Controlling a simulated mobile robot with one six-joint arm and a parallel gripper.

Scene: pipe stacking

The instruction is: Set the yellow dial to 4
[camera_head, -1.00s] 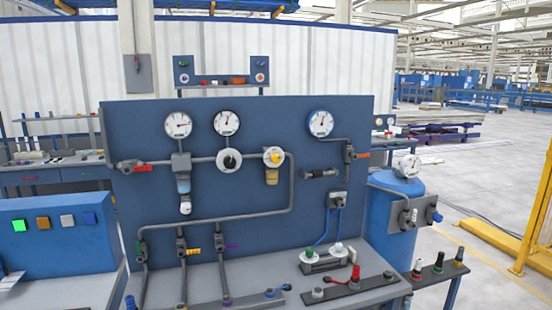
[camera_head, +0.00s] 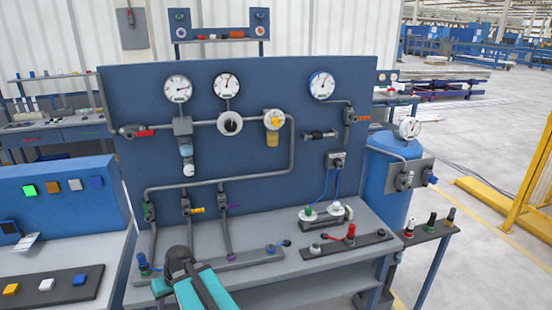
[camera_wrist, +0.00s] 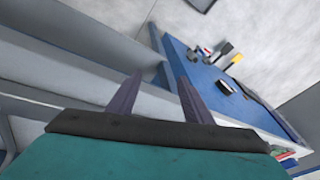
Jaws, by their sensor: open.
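The yellow dial (camera_head: 273,119) sits on a round white plate on the blue panel, on the upper grey pipe, right of a black dial (camera_head: 230,123). Its number marks are too small to read. My gripper (camera_wrist: 157,90) shows in the wrist view with its two dark fingers apart and nothing between them. The dial is not in the wrist view. In the head view my teal arm is at the bottom, low in front of the bench and well below the dial; its fingers cannot be made out there.
Three gauges (camera_head: 227,85) line the top of the panel (camera_head: 330,190). Grey pipes and small valves cross its front. A red-handled part (camera_head: 350,234) stands on the bench. A blue tank (camera_head: 388,185) is at the right. A button console (camera_head: 65,208) is at the left.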

